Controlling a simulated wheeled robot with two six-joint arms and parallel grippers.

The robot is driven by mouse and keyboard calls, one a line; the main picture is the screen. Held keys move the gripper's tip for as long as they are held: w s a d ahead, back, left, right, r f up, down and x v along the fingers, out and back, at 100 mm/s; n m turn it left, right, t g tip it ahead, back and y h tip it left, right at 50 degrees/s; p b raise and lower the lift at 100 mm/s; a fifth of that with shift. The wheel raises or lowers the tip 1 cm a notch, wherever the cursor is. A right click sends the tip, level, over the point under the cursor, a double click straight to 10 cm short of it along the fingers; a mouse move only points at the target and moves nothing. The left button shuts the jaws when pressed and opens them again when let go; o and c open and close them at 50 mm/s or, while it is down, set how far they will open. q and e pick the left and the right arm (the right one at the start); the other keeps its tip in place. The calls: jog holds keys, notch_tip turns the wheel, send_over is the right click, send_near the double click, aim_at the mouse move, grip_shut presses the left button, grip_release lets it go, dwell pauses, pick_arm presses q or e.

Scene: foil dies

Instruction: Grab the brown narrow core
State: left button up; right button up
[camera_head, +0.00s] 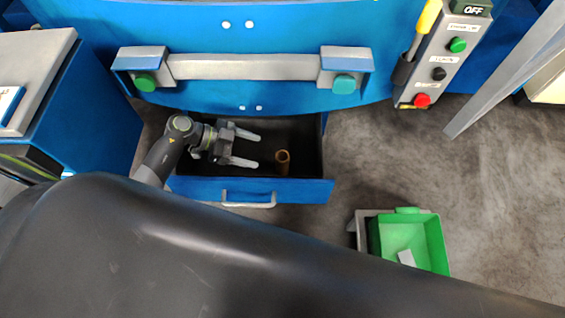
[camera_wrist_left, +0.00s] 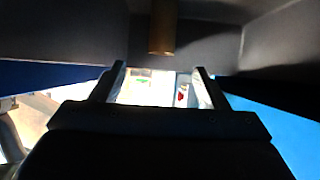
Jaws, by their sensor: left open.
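The brown narrow core (camera_head: 282,162) stands upright in the open blue drawer (camera_head: 305,190), toward its right side. My left gripper (camera_head: 257,149) is over the drawer, open and empty, with its fingers pointing right toward the core. A gap shows between the fingertips and the core. In the left wrist view the core (camera_wrist_left: 162,28) hangs from the top edge of the picture, beyond the open fingers of my left gripper (camera_wrist_left: 160,72) and roughly midway between them. My right gripper is not in view.
The blue machine front (camera_head: 245,110) with a grey bar (camera_head: 245,67) stands behind the drawer. A blue cabinet (camera_head: 95,125) is at left. A green bin (camera_head: 440,250) with a small pale piece stands at lower right. A control panel (camera_head: 440,60) is at upper right. Grey floor lies open at right.

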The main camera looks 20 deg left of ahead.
aim_at(276, 156)
pick_arm(q)
jog(key=b+x, duration=0.1)
jog(key=x, duration=0.7)
jog(key=shift+w+f, duration=0.1)
jog(key=shift+w, duration=0.05)
jog(key=c, duration=1)
jog(key=shift+c, duration=0.2)
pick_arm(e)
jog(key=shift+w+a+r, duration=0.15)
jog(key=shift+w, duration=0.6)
